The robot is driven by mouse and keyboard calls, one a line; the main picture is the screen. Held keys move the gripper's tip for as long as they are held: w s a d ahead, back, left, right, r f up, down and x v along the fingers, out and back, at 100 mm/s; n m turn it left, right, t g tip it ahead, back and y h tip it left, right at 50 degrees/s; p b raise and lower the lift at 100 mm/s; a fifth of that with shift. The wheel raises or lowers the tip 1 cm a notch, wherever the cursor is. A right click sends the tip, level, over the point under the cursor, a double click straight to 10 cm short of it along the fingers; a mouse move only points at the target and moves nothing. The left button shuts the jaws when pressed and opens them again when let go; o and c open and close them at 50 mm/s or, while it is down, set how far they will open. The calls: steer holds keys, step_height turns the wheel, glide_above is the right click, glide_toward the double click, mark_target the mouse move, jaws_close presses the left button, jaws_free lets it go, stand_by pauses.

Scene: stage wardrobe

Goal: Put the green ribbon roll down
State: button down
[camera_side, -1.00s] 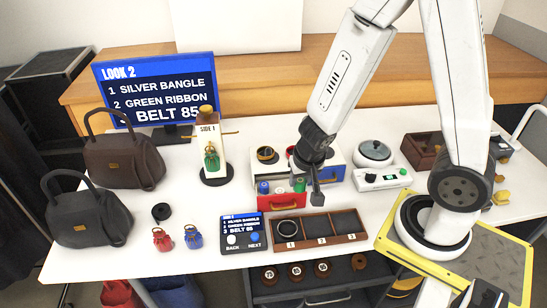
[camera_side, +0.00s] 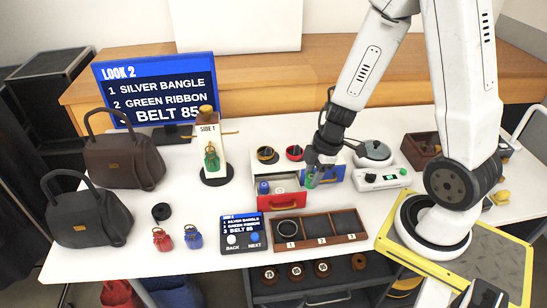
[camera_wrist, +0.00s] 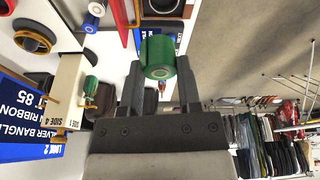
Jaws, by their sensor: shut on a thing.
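The green ribbon roll (camera_wrist: 158,55) is held between the two fingers of my gripper (camera_wrist: 160,80) in the wrist view. In the side view my gripper (camera_side: 312,176) is shut on the roll (camera_side: 311,181), above the right part of the small drawer unit. The roll is lifted clear of the open red drawer (camera_side: 282,203). A blue roll (camera_side: 264,188) and a pale roll stay in that drawer. The three-slot wooden tray (camera_side: 349,238) stands in front, with a silver bangle (camera_side: 287,228) in slot 1. Slots 2 and 3 look empty.
A control pad (camera_side: 243,233) lies left of the tray. The display (camera_side: 158,93) lists silver bangle, green ribbon and belt 85. Small red (camera_side: 162,239) and blue pouches and two dark handbags stand left. A white scale-like device (camera_side: 381,178) is at right.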

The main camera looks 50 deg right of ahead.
step_height(320, 180, down, 9)
steer(key=s+d+n+g, duration=0.1)
steer(key=s+n, duration=0.2)
steer(key=n, duration=0.2)
steer(key=shift+d+y, duration=0.25)
steer(key=shift+y, duration=0.15)
stand_by(0.4)
steer(key=shift+f, duration=0.15)
steer(key=shift+w+f, duration=0.1)
steer(key=shift+f, duration=2.05)
steer(key=shift+f, duration=1.8)
steer(key=shift+f, duration=0.15)
steer(key=shift+c, duration=1.5)
jaws_free()
